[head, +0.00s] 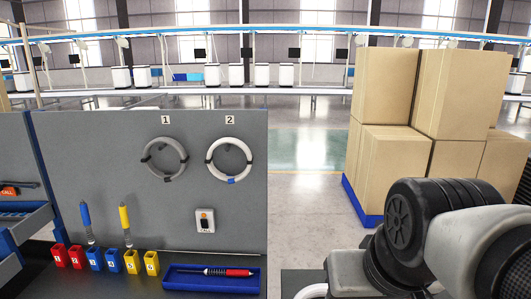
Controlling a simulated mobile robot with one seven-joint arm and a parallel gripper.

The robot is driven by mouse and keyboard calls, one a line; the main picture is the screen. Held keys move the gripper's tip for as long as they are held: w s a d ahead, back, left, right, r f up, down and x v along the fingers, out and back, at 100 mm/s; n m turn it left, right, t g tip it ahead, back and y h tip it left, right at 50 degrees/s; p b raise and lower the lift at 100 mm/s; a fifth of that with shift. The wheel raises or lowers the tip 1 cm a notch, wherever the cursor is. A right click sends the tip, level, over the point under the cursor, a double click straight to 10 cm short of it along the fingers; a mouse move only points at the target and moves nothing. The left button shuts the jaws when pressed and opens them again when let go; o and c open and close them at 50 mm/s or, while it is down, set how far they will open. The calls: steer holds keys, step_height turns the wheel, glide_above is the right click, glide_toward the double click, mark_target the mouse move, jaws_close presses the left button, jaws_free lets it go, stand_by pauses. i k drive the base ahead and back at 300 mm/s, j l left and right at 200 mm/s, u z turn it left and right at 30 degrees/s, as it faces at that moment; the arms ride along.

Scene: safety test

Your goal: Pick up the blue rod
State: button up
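The blue rod (85,214) stands nearly upright before the grey panel at the left in the head view. Its upper part is blue and its lower part is pale. Its lower end is just above or behind the row of small numbered boxes; I cannot tell what supports it. A similar yellow rod (125,217) stands to its right. A red-ended rod (238,272) lies in a blue tray (178,284) further right. My arm shows at the lower right, well away from the blue rod. My gripper is not in view.
Small red boxes (59,256), blue boxes (95,259) and yellow boxes (132,262) line the bench. Two rings (209,163) and a call button (205,221) are on the panel (90,150). Stacked cartons (385,85) stand on a blue pallet (352,201) at right. Open floor (308,215) lies between.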

mark_target(83, 206)
steer(key=u, duration=1.55)
steer(key=i+j+z, duration=0.1)
steer(key=z, duration=0.35)
steer(key=i+j+z, duration=0.1)
steer(key=z, duration=0.35)
steer(key=i+j+z, duration=0.25)
steer(key=j, duration=0.35)
steer(key=j+z, duration=0.25)
steer(key=j, duration=0.35)
steer(key=i+j, duration=0.1)
steer(key=j, duration=0.75)
steer(key=i+j+z, duration=0.15)
steer(key=j, duration=1.6)
steer(key=i+z, duration=0.05)
